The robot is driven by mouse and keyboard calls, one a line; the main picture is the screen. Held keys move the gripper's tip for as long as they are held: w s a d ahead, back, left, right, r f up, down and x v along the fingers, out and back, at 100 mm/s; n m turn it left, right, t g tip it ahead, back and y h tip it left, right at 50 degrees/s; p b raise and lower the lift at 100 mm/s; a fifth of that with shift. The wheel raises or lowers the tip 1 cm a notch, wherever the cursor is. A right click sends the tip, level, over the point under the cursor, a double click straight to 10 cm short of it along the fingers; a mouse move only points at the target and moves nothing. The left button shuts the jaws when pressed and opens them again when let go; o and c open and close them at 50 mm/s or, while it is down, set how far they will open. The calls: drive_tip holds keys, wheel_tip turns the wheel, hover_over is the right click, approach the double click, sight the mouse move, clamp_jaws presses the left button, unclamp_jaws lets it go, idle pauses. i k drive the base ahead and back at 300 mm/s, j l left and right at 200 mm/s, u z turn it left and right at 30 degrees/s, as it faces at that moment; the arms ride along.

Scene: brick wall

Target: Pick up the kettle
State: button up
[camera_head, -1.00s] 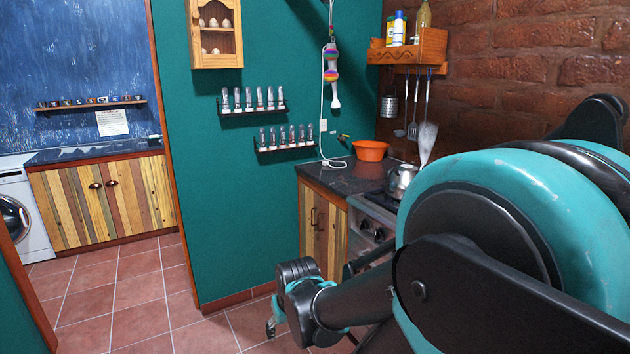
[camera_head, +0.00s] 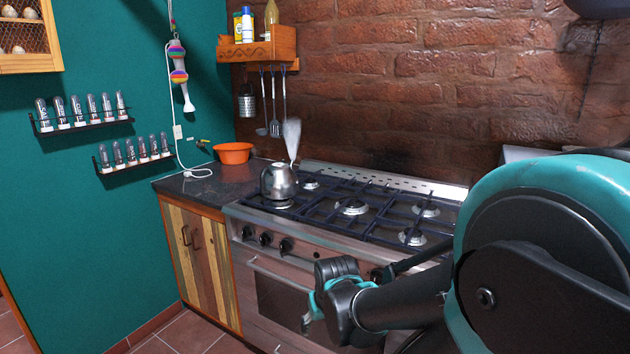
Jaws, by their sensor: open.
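The fingers are small and partly hidden by the wrist.
An orange bowl (camera_head: 233,153) stands on the dark counter (camera_head: 190,186) left of the stove. Utensils (camera_head: 274,110) hang on the brick wall below a wooden shelf (camera_head: 262,46). Spice racks (camera_head: 84,124) are on the green wall. The other burners are clear.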

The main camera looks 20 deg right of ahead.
sight(285, 184)
drive_tip(key=i+j+z, duration=0.1)
drive_tip(key=j, duration=0.25)
drive_tip(key=i+j+z, duration=0.1)
drive_tip(key=i+j, duration=0.15)
drive_tip(key=i+j+z, duration=0.1)
drive_tip(key=j, duration=0.35)
drive_tip(key=i+j+z, duration=0.1)
drive_tip(key=j, duration=0.25)
drive_tip(key=i, duration=0.1)
